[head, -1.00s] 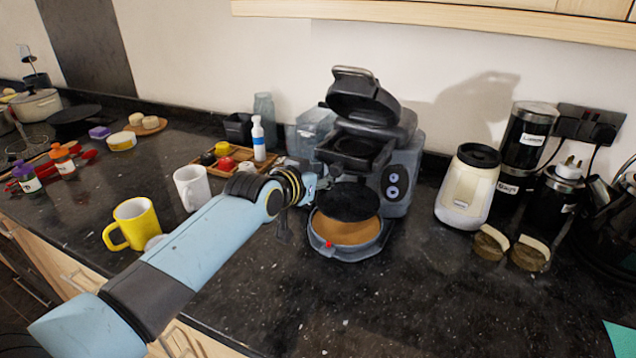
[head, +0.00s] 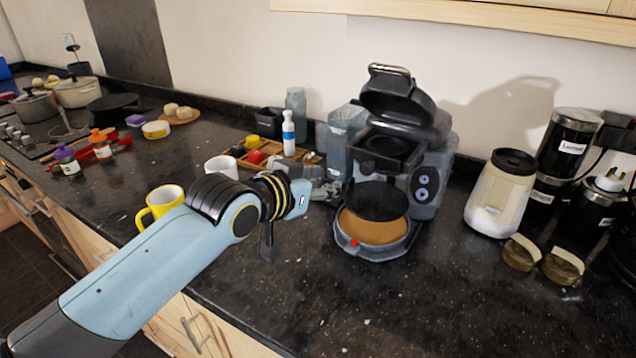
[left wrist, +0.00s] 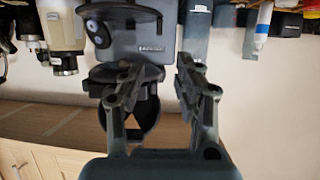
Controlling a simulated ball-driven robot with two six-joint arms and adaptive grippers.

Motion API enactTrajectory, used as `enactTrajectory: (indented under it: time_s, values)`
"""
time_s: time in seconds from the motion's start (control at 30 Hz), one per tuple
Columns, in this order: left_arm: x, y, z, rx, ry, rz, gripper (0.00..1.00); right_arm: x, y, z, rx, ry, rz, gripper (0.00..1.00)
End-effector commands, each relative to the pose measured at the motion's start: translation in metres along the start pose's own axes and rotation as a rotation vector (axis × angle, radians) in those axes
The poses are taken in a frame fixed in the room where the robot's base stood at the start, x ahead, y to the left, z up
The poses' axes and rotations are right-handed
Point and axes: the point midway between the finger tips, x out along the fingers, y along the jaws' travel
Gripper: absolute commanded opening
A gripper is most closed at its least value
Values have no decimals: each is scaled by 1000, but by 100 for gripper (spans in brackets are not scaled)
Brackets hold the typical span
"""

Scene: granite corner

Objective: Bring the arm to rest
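My left arm comes in from the left in the head view, over the front of the dark counter (head: 280,300). Its gripper (head: 325,190) points toward the breakfast sandwich maker (head: 425,185) and looks apart from it, though the gap is hard to judge. In the left wrist view the two fingers of my left gripper (left wrist: 157,75) are spread, with nothing held between them. The sandwich maker stands with its lid raised and its lower ring (head: 375,240) open, a round brown piece (head: 375,227) in it. My right gripper is not in view.
A yellow mug (head: 161,203) and a white mug (head: 221,166) stand close behind my left arm. A wooden tray (head: 240,160) with small items lies behind the gripper. A cream blender-like appliance (head: 499,195) and dark canisters (head: 565,150) stand at right. The front counter is clear.

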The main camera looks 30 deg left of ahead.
Motion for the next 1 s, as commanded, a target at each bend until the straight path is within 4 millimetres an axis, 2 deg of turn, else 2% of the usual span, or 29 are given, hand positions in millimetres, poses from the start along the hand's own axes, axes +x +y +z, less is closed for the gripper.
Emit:
enactTrajectory:
  time_s: [0.13, 0.7, 0.77, 0.83, 1.0]
  values:
    - [-9, 0, 0, 0, 0, 0, 33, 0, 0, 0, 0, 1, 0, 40]
    - [-13, 1, 3, 3, -17, 0, 33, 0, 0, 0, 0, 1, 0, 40]
    - [-22, 2, 13, 9, -63, -1, 33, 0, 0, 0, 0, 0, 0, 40]
    - [-39, 5, 29, 21, -149, -3, 33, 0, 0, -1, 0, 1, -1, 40]
    - [-98, 10, 72, 55, -397, -15, 33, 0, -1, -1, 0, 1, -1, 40]
